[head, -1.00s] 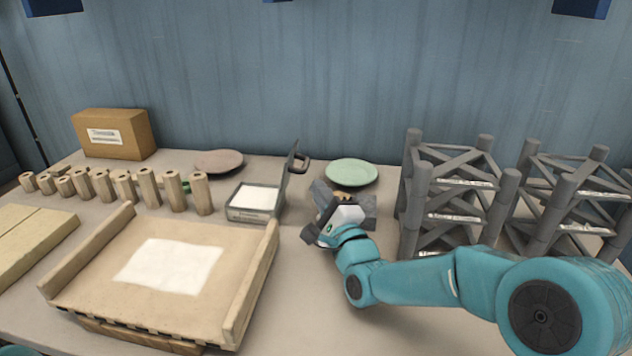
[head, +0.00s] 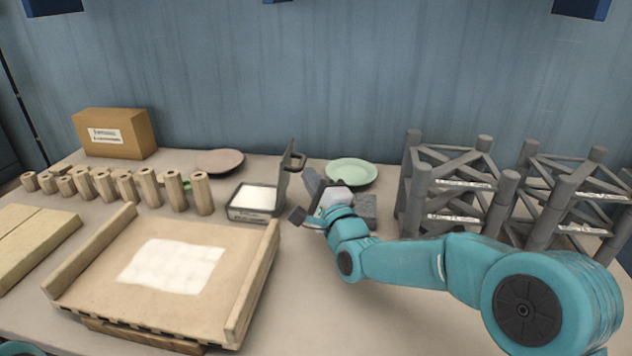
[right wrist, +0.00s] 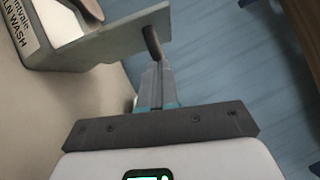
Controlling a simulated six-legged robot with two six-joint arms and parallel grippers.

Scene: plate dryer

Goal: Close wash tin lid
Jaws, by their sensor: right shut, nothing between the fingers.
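The wash tin (head: 240,213) is an open grey box with white contents, standing behind the wooden tray in the head view. My right gripper (head: 312,184) is shut and empty, just right of the lid. In the right wrist view the tin (right wrist: 60,22) is at upper left, and the shut fingers (right wrist: 156,84) point toward the handle (right wrist: 153,43) on the lid (right wrist: 105,45). I cannot tell whether they touch. My left gripper is out of view.
A green plate (head: 352,172) lies behind my right gripper, and a grey block (head: 365,210) stands beside it. Grey racks (head: 415,190) stand at the right. A wooden tray (head: 255,275) with a white cloth is in front; wooden pegs (head: 150,188) stand left.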

